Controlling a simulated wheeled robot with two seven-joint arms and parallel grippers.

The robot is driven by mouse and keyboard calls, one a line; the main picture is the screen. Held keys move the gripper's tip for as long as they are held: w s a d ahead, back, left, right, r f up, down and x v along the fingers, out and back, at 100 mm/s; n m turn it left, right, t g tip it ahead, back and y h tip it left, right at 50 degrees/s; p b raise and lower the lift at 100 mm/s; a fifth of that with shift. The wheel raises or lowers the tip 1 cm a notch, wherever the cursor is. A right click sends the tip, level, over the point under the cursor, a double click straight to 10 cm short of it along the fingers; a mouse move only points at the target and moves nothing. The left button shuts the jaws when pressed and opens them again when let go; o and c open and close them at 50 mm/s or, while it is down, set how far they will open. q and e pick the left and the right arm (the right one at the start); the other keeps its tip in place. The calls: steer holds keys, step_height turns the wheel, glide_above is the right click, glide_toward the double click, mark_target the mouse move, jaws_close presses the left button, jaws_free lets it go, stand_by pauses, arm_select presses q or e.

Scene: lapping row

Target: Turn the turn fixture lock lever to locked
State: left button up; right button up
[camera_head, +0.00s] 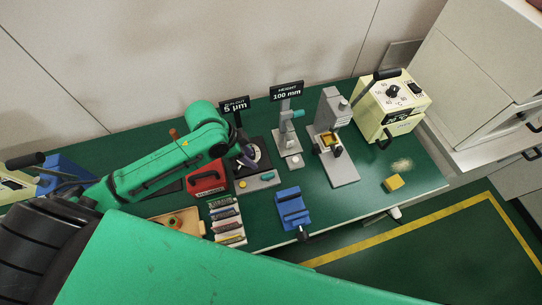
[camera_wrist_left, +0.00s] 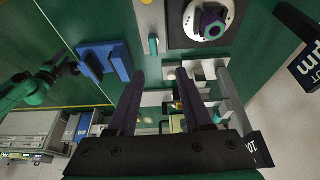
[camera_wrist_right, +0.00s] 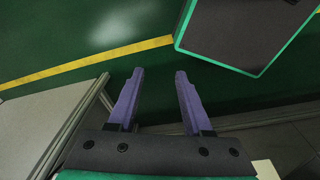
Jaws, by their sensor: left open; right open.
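A blue fixture (camera_head: 291,205) sits near the front edge of the green table. A dark handle (camera_head: 302,235) sticks out from its front side. I cannot tell from the frames whether this is the lock lever or how it is set. The blue fixture also shows in the left wrist view (camera_wrist_left: 103,60), left of my left gripper. My left gripper (camera_head: 246,158) is open and empty, above the table beside a round plate on a dark base (camera_head: 258,150). It also shows in the left wrist view (camera_wrist_left: 160,75). My right gripper (camera_wrist_right: 160,75) is open and empty, above the floor.
A red box (camera_head: 206,178), a rack of several blocks (camera_head: 226,222) and a wooden tray (camera_head: 160,218) stand left of the blue fixture. A height stand (camera_head: 290,140), a grey press (camera_head: 340,165) and a cream machine (camera_head: 392,103) stand behind. A yellow block (camera_head: 395,183) lies at right.

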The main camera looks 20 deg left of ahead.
mark_target(267, 175)
arm_select(q)
steer(key=x, duration=0.3)
steer(key=s+x, duration=0.1)
steer(key=x, duration=0.5)
steer(key=shift+s+d+f, duration=0.2)
steer(key=shift+d+f, duration=0.1)
steer(key=shift+f, duration=0.15)
steer(key=x, duration=0.2)
steer(key=shift+w+f, duration=0.3)
steer(key=shift+f, duration=0.05)
steer(key=shift+d+f, duration=0.1)
steer(key=shift+f, duration=0.05)
steer(key=shift+s, duration=0.25)
steer(key=shift+c, duration=0.9)
steer(key=shift+w, duration=0.1)
jaws_close()
arm_select(e)
steer(key=s, duration=0.4)
steer(key=shift+a+r, duration=0.1)
steer(key=shift+r, duration=0.1)
